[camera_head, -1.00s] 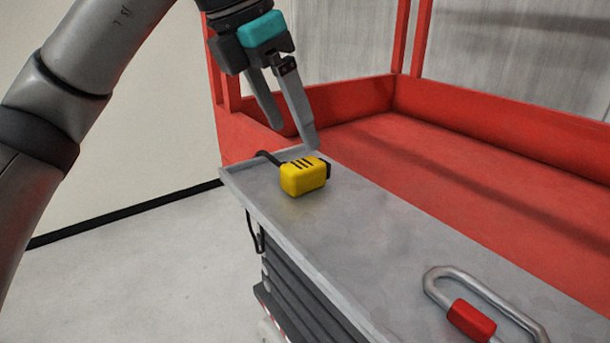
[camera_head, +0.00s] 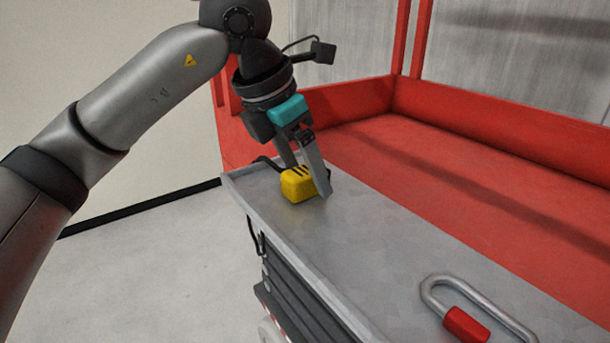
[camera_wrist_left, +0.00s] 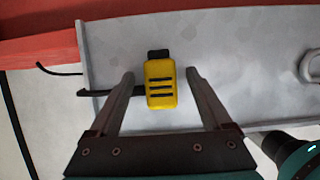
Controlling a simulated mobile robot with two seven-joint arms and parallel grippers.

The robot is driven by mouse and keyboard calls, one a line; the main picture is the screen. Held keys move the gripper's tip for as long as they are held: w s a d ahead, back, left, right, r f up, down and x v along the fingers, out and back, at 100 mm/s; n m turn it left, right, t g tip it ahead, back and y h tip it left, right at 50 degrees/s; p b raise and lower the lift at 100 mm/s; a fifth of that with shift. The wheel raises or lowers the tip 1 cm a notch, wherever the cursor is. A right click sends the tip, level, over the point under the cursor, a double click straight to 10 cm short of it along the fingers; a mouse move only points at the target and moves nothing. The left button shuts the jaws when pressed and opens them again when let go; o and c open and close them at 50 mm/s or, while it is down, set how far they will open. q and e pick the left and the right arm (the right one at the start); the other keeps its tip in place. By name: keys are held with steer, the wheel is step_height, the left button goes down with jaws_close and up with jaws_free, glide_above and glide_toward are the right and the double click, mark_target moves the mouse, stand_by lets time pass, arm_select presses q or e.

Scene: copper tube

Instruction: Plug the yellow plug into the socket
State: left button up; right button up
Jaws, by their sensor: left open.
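The yellow plug (camera_head: 298,187) with black stripes lies on the grey metal top (camera_head: 400,246) near its far left corner. A black cable leaves one side of it. In the left wrist view the plug (camera_wrist_left: 160,84) lies between the two fingers, with its black end pointing away from the wrist. My left gripper (camera_head: 312,182) is open and reaches down around the plug, with a gap on both sides in the left wrist view (camera_wrist_left: 160,76). No socket can be made out. My right gripper is not in view.
A silver handle with a red grip (camera_head: 466,323) stands on the metal top at the lower right. A red tray with raised walls (camera_head: 440,110) borders the top behind. The metal top between plug and handle is clear.

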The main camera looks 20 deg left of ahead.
arm_select(q)
steer(key=shift+d+f, duration=0.1)
steer(key=shift+f, duration=0.15)
jaws_close()
stand_by(0.7)
steer(key=shift+r, duration=0.2)
